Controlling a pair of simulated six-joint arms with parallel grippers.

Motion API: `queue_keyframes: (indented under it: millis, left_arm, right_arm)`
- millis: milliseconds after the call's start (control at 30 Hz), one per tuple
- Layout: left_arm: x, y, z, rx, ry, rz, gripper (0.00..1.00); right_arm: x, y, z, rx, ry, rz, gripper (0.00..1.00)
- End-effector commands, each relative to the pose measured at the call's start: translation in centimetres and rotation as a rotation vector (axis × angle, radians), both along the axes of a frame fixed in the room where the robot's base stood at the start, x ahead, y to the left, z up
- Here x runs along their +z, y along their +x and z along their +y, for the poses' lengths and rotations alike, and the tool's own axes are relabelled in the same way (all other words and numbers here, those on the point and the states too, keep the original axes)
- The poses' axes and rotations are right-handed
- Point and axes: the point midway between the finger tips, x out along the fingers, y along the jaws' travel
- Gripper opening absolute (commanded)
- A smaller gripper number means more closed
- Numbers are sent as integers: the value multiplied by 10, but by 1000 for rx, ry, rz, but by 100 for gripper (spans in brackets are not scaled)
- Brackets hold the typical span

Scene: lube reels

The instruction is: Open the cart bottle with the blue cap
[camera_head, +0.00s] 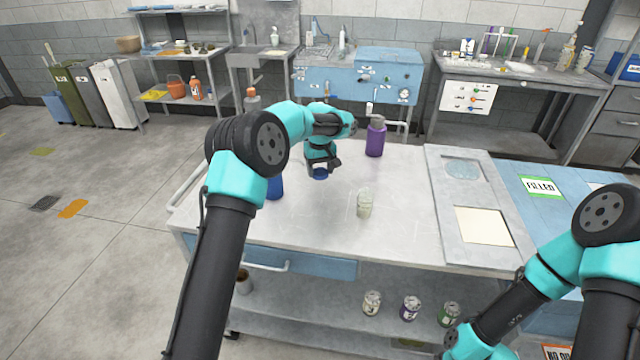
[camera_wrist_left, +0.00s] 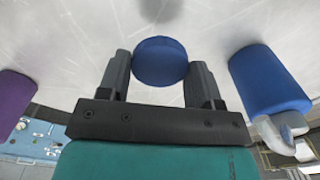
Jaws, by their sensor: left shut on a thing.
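My left gripper (camera_head: 321,172) is over the cart top, shut on a round blue cap (camera_head: 320,175). In the left wrist view, the blue cap (camera_wrist_left: 160,61) sits between the two fingers (camera_wrist_left: 160,75), clear of any bottle. A blue bottle (camera_head: 275,187) stands on the cart to the left of the gripper, partly hidden behind my left arm. In the left wrist view the blue bottle (camera_wrist_left: 270,80) is at the right, with a grey fitting at its end. My right arm shows at the lower right, but its gripper fingers are not visible.
A purple bottle (camera_head: 376,138) with a grey top stands behind and right of the left gripper. A small clear jar (camera_head: 364,204) stands on the cart top (camera_head: 400,225). A grey panel (camera_head: 455,200) and a "FILLED" label (camera_head: 540,186) lie to the right. Several jars are on the lower shelf.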

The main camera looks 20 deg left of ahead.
Motion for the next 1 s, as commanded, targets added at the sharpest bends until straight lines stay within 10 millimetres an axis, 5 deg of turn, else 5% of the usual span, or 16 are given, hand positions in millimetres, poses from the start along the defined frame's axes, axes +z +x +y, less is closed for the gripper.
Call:
queue_keyframes:
  millis: [467, 800, 1000]
  left_arm:
    - [-12, 0, 0, 0, 0, 0, 31]
    - [-55, 0, 1, 1, 1, 1, 31]
    - [-60, 0, 0, 1, 0, -1, 31]
  right_arm:
    - [0, 0, 0, 0, 0, 0, 78]
    - [0, 0, 0, 0, 0, 0, 78]
    - [0, 0, 0, 0, 0, 0, 78]
